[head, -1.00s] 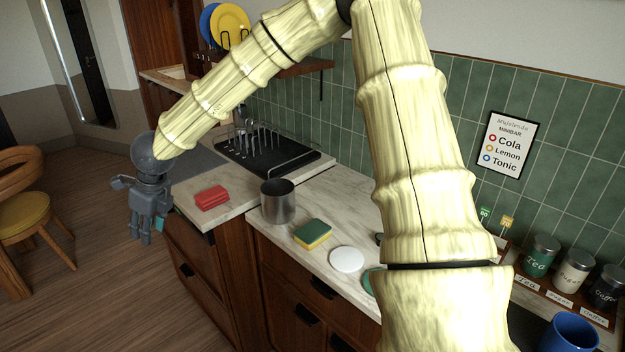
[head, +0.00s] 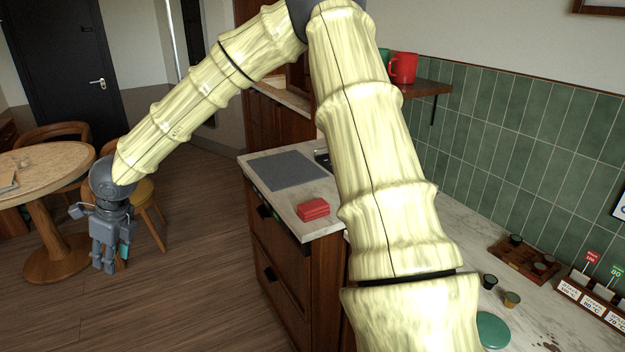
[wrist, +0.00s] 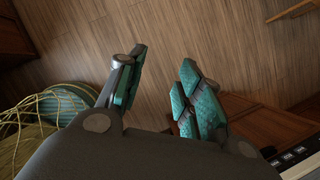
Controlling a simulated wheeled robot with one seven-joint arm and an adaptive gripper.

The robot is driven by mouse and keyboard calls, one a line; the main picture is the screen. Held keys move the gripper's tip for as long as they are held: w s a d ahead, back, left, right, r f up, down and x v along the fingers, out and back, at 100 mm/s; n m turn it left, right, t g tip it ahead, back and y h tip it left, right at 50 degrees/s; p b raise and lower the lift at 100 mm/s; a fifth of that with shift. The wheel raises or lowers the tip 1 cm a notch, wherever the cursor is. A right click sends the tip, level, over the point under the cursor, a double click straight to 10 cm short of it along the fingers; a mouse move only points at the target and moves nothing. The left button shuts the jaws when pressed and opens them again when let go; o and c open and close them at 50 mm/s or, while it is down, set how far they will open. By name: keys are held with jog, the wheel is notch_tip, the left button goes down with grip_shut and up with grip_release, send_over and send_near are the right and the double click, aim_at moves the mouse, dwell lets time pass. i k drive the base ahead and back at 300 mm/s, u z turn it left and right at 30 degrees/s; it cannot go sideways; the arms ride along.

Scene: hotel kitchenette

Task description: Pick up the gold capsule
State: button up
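A small gold capsule (head: 512,299) stands on the marble counter at the lower right of the head view. A dark capsule (head: 489,281) stands just behind it to the left. My gripper (head: 108,268) hangs fingers-down over the wooden floor at the far left, well away from the capsules. In the wrist view my gripper (wrist: 163,68) has its teal-padded fingers apart with only floor between them. No capsule shows in the wrist view.
A wooden tray (head: 502,257) with dark capsules sits near the tiled wall, beside a rack of labelled signs (head: 598,302). A green disc (head: 492,330) lies near the gold capsule. A red block (head: 313,209) lies on the counter. A round table (head: 62,165) and chairs stand left.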

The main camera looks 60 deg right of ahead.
aim_at(512, 298)
jog(key=u, duration=0.05)
jog(key=i, duration=1.1)
jog(key=z, duration=3.4)
